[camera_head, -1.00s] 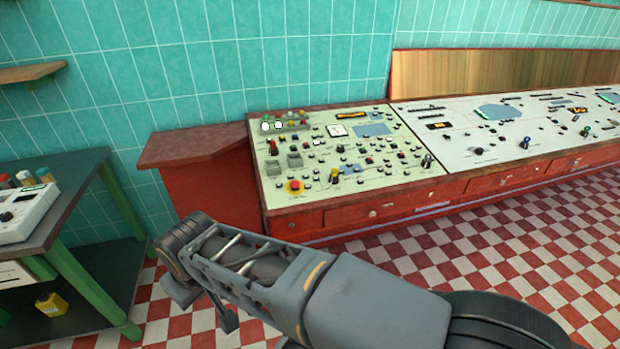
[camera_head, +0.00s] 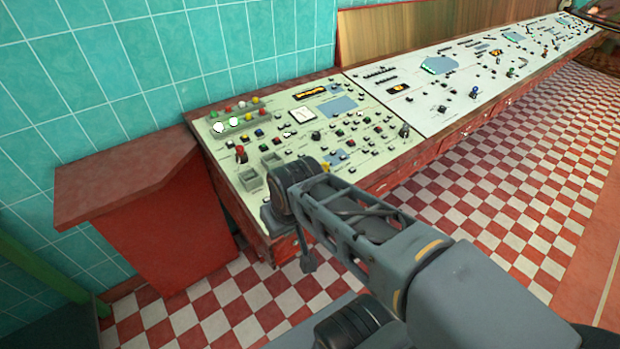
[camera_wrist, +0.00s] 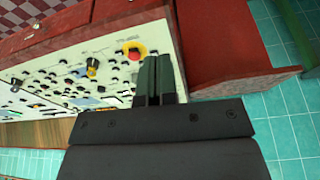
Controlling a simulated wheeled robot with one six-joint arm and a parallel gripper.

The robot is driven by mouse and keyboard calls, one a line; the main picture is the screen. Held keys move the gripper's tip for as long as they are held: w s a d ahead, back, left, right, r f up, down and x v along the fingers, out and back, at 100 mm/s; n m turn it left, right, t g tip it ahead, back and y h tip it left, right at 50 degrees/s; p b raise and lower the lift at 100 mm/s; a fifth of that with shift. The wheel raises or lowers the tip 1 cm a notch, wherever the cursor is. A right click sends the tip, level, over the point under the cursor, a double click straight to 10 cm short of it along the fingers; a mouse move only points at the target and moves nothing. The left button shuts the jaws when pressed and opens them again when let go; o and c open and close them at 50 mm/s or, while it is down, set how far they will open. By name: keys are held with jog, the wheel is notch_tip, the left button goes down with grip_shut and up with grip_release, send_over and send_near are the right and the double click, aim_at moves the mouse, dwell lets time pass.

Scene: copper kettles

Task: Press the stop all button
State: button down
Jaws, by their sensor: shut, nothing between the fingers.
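A red mushroom button on a yellow ring (camera_wrist: 133,49) sits at the corner of the pale control panel (camera_wrist: 60,60) in the wrist view. I take it for the stop all button; no label is readable. My gripper (camera_wrist: 157,60) is shut and empty, its fingertips beside the button in the picture. I cannot tell the gap between them, and no contact is visible. In the head view my arm covers the panel's near left corner and hides the red button. The panel (camera_head: 222,157) lies on a red console there.
A red side cabinet (camera_head: 130,185) stands at the console's left end, by the teal tiled wall (camera_head: 130,70). Small knobs, switches and lamps (camera_head: 240,110) crowd the panel. Checkered floor (camera_head: 480,190) is open in front of the console.

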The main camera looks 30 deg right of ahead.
jog(key=shift+w+d, duration=0.1)
jog(key=shift+w, duration=0.2)
jog(key=w+d+f+m+t+y+p, duration=0.2)
jog(key=w+d+m, duration=0.3)
jog(key=w+m, duration=0.3)
jog(key=w+d+f+m+t+y+p, duration=0.2)
jog(key=w+d+m+y, duration=0.3)
jog(key=w+m, duration=0.3)
jog(key=w+d+f, duration=0.1)
jog(key=w, duration=0.3)
jog(key=shift+d+f+m+t, duration=0.15)
jog(key=shift+f+m+t, duration=0.15)
jog(key=shift+f+m, duration=0.1)
